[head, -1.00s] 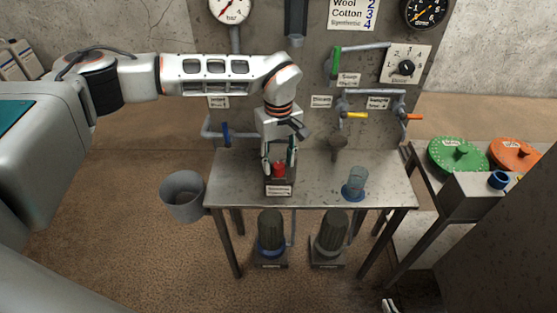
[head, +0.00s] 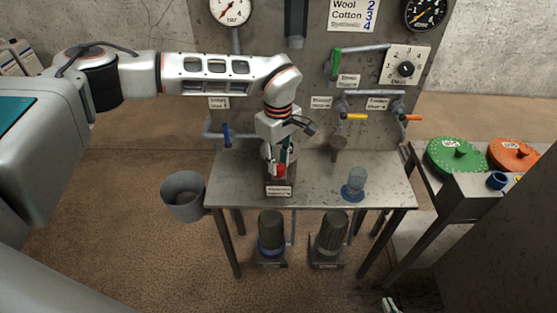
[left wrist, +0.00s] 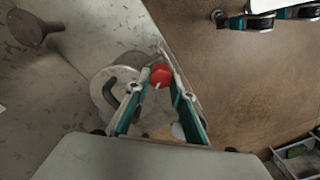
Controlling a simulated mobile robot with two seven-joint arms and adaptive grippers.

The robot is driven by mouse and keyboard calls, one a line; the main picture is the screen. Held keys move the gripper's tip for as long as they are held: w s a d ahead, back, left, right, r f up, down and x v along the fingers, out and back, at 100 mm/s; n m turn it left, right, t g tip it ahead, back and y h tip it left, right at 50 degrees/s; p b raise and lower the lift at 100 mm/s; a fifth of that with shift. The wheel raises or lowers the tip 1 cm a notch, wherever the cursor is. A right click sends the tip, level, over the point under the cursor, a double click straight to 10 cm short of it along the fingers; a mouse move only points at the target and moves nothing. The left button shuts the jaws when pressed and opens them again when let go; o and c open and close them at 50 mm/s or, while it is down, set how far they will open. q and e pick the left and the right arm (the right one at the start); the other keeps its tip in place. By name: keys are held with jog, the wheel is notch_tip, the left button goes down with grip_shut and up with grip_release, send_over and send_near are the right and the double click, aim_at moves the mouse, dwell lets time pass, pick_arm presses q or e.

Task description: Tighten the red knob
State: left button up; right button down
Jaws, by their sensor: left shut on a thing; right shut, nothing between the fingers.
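The red knob (head: 279,170) is on a small labelled stand on the metal table. My left gripper (head: 278,168) reaches down from above with its fingers at the knob, partly hiding it. In the left wrist view the red knob (left wrist: 160,75) lies between the two fingertips (left wrist: 162,80), and the gripper is shut on it. A pale round part with a dark handle shows beside it there. Only a small part of my right gripper (head: 389,306) shows at the bottom edge of the head view; it is shut and empty, away from the table.
The metal table (head: 320,190) bears a blue glass (head: 354,185) and a funnel (head: 337,147). A blue lever (head: 226,133) and yellow lever (head: 355,116) stand behind. A grey bucket (head: 183,196) is at left; a side table with green (head: 455,157) and orange discs (head: 514,155) is at right.

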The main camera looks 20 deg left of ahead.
pick_arm(q)
jog(key=n, duration=0.4)
jog(key=shift+n, duration=0.3)
jog(key=n, duration=0.5)
jog(key=shift+s+n, duration=0.1)
jog(key=shift+n, duration=0.2)
jog(key=n, duration=0.9)
jog(key=shift+n+b, duration=0.3)
jog(key=o, duration=1.1)
jog(key=shift+r, duration=0.1)
